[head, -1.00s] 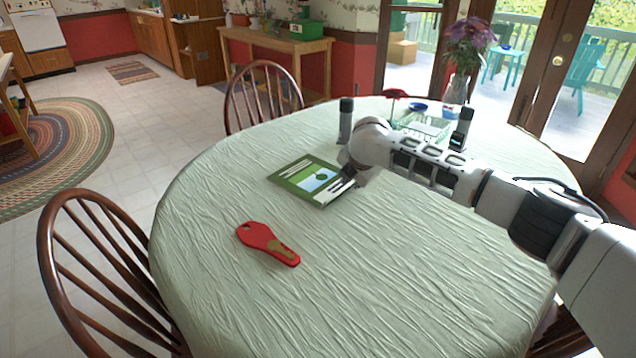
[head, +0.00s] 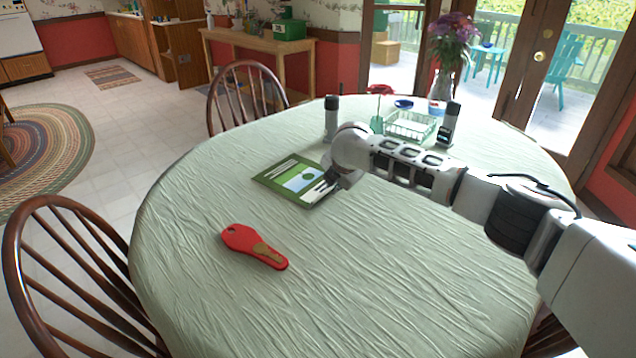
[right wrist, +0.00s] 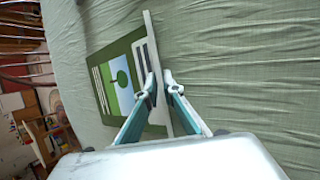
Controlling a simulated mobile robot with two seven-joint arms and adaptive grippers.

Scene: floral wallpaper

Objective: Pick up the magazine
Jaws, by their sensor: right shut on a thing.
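The magazine (head: 286,178) is green with a light picture panel and lies on the pale green tablecloth, near the middle of the table. My right gripper (head: 326,184) is at its right edge in the head view. In the right wrist view, the magazine (right wrist: 118,78) sits between the fingers of my right gripper (right wrist: 160,88), which are closed on its edge. I cannot tell whether any part of it is lifted off the cloth. My left gripper is not in view.
A red paddle-like object (head: 254,246) lies on the table nearer to me.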

